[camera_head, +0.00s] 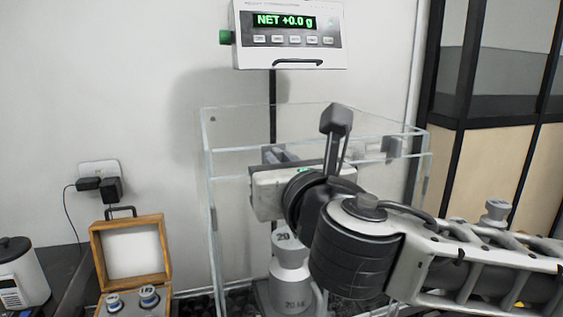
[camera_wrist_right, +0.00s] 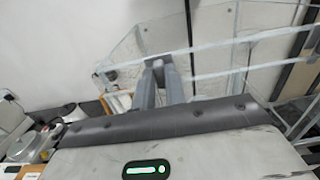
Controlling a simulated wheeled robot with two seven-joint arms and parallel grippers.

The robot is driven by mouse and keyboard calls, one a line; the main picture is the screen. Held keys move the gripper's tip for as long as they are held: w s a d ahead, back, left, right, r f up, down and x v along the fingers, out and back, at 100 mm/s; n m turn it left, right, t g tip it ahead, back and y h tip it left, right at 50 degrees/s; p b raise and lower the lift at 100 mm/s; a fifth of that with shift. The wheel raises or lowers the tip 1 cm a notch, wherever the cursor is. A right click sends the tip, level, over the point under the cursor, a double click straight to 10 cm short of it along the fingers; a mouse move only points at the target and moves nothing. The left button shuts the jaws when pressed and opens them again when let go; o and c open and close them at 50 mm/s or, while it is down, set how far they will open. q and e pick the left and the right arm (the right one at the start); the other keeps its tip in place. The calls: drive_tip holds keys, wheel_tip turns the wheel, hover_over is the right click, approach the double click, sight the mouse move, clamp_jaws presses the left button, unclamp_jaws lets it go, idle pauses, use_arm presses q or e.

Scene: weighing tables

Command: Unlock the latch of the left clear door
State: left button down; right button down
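A clear-walled case (camera_head: 208,190) stands against the wall, and its clear panels also show in the wrist view (camera_wrist_right: 215,75). A small grey fitting (camera_head: 393,147) sits near its top right edge. I cannot tell whether it is a latch. My right gripper (camera_head: 275,155) reaches across the case's upper part, its fingers pointing away from the camera. In the wrist view its two grey fingers (camera_wrist_right: 158,72) lie close together near a clear panel edge. Whether they grip anything is unclear. The left door's latch cannot be made out. My left gripper is not in view.
A weighing display (camera_head: 290,52) reading NET +0.0 g is above the case. A large metal weight (camera_head: 290,262) stands behind my right wrist. An open wooden box (camera_head: 130,252) with weights is at the left, beside a white container (camera_head: 20,275).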

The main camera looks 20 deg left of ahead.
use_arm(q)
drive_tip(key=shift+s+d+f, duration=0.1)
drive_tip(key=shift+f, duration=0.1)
use_arm(e)
drive_tip(key=shift+m, duration=0.4)
use_arm(q)
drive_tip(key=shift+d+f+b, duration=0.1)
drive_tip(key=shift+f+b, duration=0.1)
drive_tip(key=shift+b, duration=0.7)
use_arm(e)
drive_tip(key=shift+w+d+f+m, duration=0.1)
drive_tip(key=shift+m, duration=4.15)
drive_tip(key=shift+d+f+m, duration=0.1)
drive_tip(key=shift+m, duration=4.15)
drive_tip(key=c, duration=1.4)
unclamp_jaws()
drive_tip(key=shift+c, duration=0.2)
